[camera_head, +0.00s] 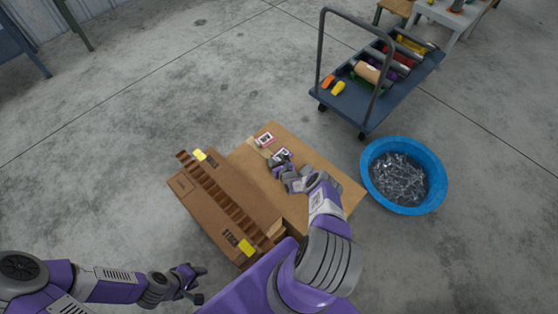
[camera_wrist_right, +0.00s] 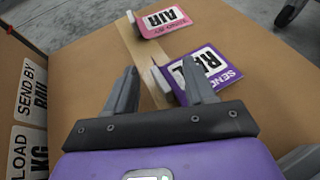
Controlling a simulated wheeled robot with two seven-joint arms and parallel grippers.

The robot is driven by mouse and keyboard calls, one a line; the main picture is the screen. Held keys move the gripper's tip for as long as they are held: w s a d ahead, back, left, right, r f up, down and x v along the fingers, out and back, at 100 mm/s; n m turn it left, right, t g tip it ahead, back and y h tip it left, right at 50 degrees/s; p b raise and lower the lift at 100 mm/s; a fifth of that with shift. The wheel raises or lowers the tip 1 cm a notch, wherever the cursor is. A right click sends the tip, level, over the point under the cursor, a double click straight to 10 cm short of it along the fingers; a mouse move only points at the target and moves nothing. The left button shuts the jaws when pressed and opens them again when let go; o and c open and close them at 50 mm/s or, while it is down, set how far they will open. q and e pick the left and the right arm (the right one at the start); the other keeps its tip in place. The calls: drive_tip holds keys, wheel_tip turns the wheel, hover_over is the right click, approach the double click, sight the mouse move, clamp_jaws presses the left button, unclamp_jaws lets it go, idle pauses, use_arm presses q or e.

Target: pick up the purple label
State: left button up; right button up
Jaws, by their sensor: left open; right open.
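The purple label (camera_wrist_right: 228,69), printed with white and black text, lies on the brown cardboard top in the right wrist view. It also shows in the head view (camera_head: 285,153), partly covered by my right gripper. My right gripper (camera_wrist_right: 161,78) is open over the cardboard. I cannot tell whether the finger touches the label. My left gripper (camera_head: 194,284) is open and empty, low at the left, away from the boxes.
A pink label (camera_wrist_right: 168,20) lies just beyond the purple one. An open carton with a corrugated divider (camera_head: 225,200) stands to the left. A blue tub (camera_head: 437,187) of metal parts and a blue cart (camera_head: 353,110) with mufflers stand on the right.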

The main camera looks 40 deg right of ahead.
clamp_jaws()
idle(0.3)
drive_tip(key=shift+r, duration=0.15)
